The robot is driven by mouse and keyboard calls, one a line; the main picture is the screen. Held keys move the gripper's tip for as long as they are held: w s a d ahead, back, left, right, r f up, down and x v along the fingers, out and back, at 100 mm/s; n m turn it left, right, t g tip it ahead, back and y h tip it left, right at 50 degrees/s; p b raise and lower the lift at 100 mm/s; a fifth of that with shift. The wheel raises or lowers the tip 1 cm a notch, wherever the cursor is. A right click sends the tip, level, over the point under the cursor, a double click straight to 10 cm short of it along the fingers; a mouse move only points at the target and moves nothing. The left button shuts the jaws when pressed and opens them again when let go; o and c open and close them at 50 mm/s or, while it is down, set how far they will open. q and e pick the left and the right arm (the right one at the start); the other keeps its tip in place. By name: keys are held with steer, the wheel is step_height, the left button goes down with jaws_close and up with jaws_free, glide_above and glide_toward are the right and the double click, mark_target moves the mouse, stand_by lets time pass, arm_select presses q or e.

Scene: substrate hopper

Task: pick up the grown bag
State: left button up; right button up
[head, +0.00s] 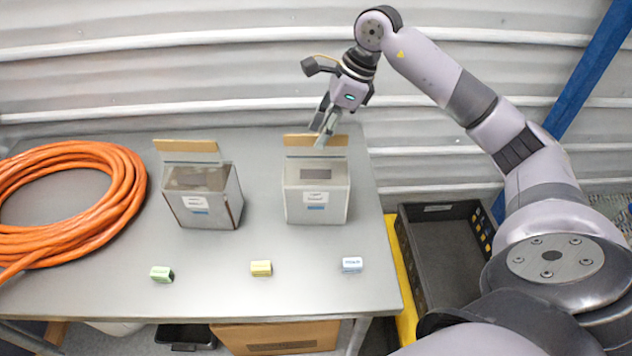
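I cannot make out a grown bag for certain. Two grey boxes with raised tan-edged back flaps stand on the table: a left box (208,207) and a right box (317,205). Each has a white and blue label on its front. The left box has an open-looking top with something brownish inside; the right box's top shows a dark slot. My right gripper (323,130) points down at the right box's raised flap, its fingertips overlapping the flap in the picture. I cannot tell whether it touches or grips the flap. My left gripper is out of view.
A green block (162,274), a yellow block (261,268) and a blue-white block (352,265) lie along the front of the table (215,298). An orange hose coil (118,205) covers the left side. A black crate (438,262) stands right of the table.

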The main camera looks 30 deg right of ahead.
mark_target(316, 160)
steer(key=p+x, duration=0.2)
steer(key=x, duration=0.2)
steer(key=shift+s, duration=0.2)
steer(key=shift+a+f, duration=0.1)
steer(key=shift+f, duration=0.15)
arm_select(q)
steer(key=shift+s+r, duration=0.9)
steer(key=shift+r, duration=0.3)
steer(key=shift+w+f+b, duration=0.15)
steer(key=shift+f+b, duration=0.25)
arm_select(e)
steer(key=shift+f, duration=0.3)
steer(key=shift+c, duration=0.2)
jaws_close()
steer(key=shift+w+r, duration=0.1)
steer(key=shift+r, duration=0.05)
